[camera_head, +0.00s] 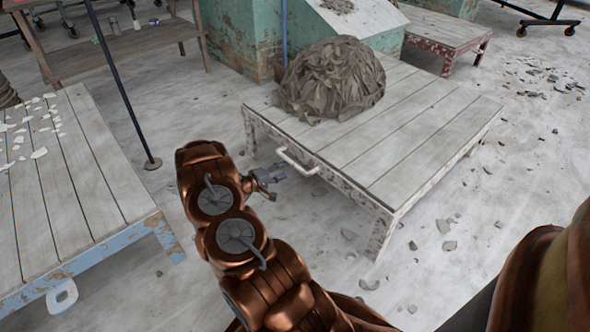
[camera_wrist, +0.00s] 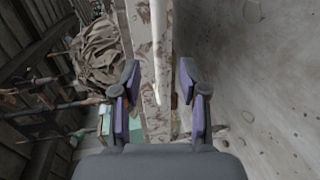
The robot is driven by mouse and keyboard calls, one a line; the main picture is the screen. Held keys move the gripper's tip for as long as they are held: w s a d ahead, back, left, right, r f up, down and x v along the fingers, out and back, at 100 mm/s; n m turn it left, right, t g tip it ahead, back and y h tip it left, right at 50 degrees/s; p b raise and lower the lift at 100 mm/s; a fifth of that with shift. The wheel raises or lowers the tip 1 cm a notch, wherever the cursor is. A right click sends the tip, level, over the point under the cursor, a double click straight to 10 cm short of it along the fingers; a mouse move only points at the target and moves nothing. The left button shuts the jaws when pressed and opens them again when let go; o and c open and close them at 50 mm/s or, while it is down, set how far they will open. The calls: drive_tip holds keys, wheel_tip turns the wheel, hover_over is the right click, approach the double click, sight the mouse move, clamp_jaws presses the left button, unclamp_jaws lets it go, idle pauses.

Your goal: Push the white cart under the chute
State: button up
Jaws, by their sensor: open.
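The white cart (camera_head: 420,120) is a low plank platform with a chipped white frame, right of my gripper in the head view. A large heap of grey clay trimmings (camera_head: 330,80) sits on its far-left part. A pale bar handle (camera_head: 297,165) sticks out from its near-left side; it also shows in the wrist view (camera_wrist: 158,45). The chute (camera_head: 365,14) is a pale sloped board on a teal machine behind the cart. My gripper (camera_head: 272,178) is open beside the handle. In the wrist view my gripper (camera_wrist: 159,85) has the handle lined up between its fingers; contact is unclear.
A blue-framed plank platform (camera_head: 85,190) with white flakes stands at left. A red-framed platform (camera_head: 440,30) stands at the back right. A thin dark pole (camera_head: 125,95) rises from the floor at left. Clay bits (camera_head: 445,225) litter the floor right of the cart.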

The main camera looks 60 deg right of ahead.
sight(294, 166)
drive_tip(key=b+x, duration=0.2)
drive_tip(key=x, duration=0.5)
drive_tip(key=shift+s+d, duration=0.1)
clamp_jaws()
idle(0.3)
idle(0.3)
